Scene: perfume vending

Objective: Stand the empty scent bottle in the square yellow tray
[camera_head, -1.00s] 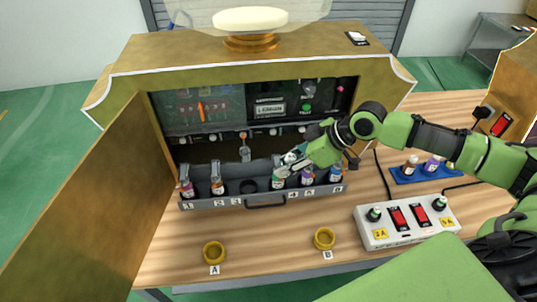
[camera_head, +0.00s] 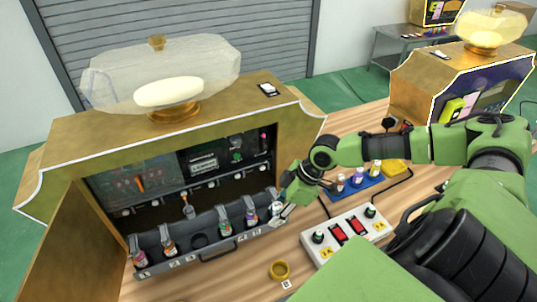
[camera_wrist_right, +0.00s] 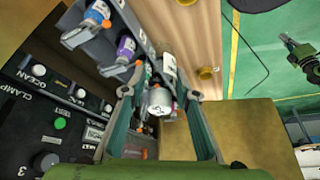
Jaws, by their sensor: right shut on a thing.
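My right gripper (camera_head: 281,212) is at the right end of the grey bottle rack (camera_head: 216,250). It is shut on a small scent bottle (camera_wrist_right: 160,98), which shows between the fingers in the right wrist view, silvery end toward the camera. In the head view the fingers partly cover this bottle (camera_head: 276,207), and I cannot tell whether it is clear of the rack. Its contents cannot be made out. My left gripper is not in view.
Several bottles stand in the rack, including a purple-labelled one (camera_head: 251,218) close to the gripper. A blue holder (camera_head: 358,187) with bottles and a white switch box (camera_head: 347,233) stand right of the machine. A round brass ring (camera_head: 279,270) lies on the counter in front.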

